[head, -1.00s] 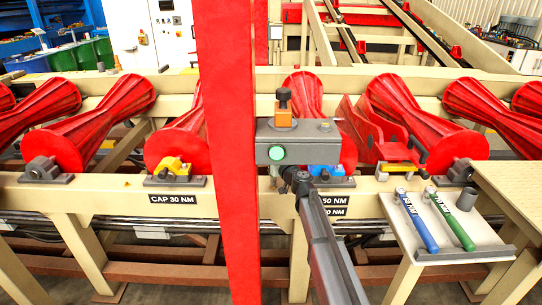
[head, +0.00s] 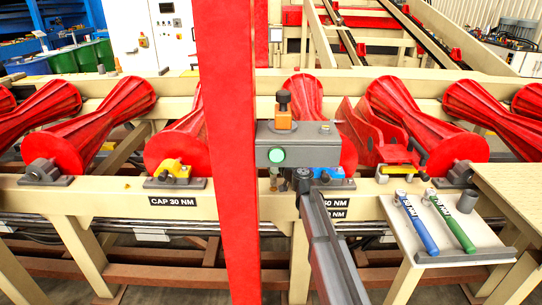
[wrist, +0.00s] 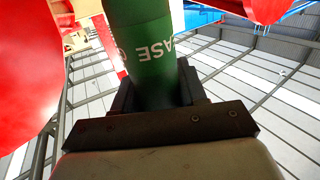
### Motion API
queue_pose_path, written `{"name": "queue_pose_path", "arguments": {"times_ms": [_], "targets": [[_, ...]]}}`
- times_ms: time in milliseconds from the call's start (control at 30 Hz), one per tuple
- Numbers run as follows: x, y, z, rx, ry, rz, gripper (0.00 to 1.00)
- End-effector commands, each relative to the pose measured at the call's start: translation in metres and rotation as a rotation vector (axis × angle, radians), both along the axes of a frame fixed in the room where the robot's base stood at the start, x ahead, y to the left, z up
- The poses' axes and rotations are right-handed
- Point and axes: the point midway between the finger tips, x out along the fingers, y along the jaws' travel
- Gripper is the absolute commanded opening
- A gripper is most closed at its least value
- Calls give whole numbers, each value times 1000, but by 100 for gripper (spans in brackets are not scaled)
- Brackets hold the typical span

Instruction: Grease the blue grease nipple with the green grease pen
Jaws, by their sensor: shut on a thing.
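The green grease pen (wrist: 140,45) stands between the jaws of my gripper (wrist: 153,95) in the wrist view, with part of its white lettering showing. The jaws are shut on it, and its far end runs out of the top of the picture. In the head view a small blue part (head: 328,172) shows on a bearing block below a grey box; I cannot make out the grease nipple itself. My dark arm reaches up to just left of this blue part. The pen and jaws cannot be made out in the head view, so contact with the nipple cannot be told.
The grey box with a green lamp (head: 310,145) is close above the arm's end. A red post (head: 228,150) stands to its left. Red rollers (head: 395,105) line the frame. A tray (head: 405,245) with blue (head: 418,222) and green (head: 450,220) wrenches is at right.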

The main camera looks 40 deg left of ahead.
Motion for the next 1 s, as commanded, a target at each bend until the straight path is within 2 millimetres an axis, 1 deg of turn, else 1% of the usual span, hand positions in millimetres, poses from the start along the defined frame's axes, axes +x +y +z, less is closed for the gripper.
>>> {"name": "queue_pose_path", "arguments": {"times_ms": [600, 800, 1000], "targets": [[0, 0, 30, 1, 0, 0, 0], [0, 0, 35, 0, 1, 0, 0], [0, 0, 36, 0, 1, 0, 0]]}}
